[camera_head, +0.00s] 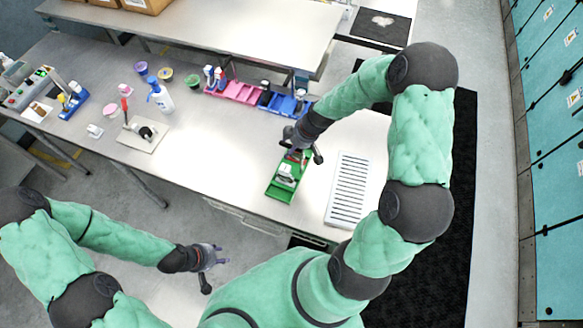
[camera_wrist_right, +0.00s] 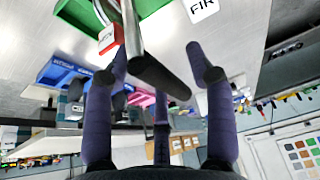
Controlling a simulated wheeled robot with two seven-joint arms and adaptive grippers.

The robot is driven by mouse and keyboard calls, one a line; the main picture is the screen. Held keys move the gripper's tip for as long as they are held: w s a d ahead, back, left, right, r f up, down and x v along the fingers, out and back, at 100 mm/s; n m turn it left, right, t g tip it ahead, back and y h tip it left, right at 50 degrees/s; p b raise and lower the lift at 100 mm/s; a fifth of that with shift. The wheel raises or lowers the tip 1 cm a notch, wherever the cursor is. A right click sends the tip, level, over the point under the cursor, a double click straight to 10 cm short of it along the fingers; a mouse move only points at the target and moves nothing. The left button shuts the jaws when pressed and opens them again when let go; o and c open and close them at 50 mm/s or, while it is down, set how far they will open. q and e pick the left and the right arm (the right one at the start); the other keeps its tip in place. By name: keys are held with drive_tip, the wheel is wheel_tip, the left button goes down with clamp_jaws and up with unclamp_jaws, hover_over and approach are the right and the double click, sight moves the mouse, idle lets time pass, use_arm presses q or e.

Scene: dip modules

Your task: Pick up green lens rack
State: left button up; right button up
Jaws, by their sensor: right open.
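The green rack (camera_head: 277,190) is a long open tray on the table, holding small white and grey items; its far end is partly hidden by my right gripper. My right gripper (camera_head: 304,146) is open above the rack's far end. In the right wrist view its spread fingers (camera_wrist_right: 158,78) show nothing clearly held, and the green rack (camera_wrist_right: 150,8) is at the top edge. A dark cylinder on a grey bar crosses between the fingers there. My left gripper (camera_head: 212,270) is open and empty off the table's front edge.
A white slotted panel (camera_head: 347,190) lies right of the rack. Pink trays (camera_head: 236,92) and blue trays (camera_head: 285,102) stand behind it. A spray bottle (camera_head: 160,95) and a beige board (camera_head: 143,135) are further left. The table between board and rack is clear.

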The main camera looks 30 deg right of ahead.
clamp_jaws()
drive_tip(key=shift+r, duration=0.1)
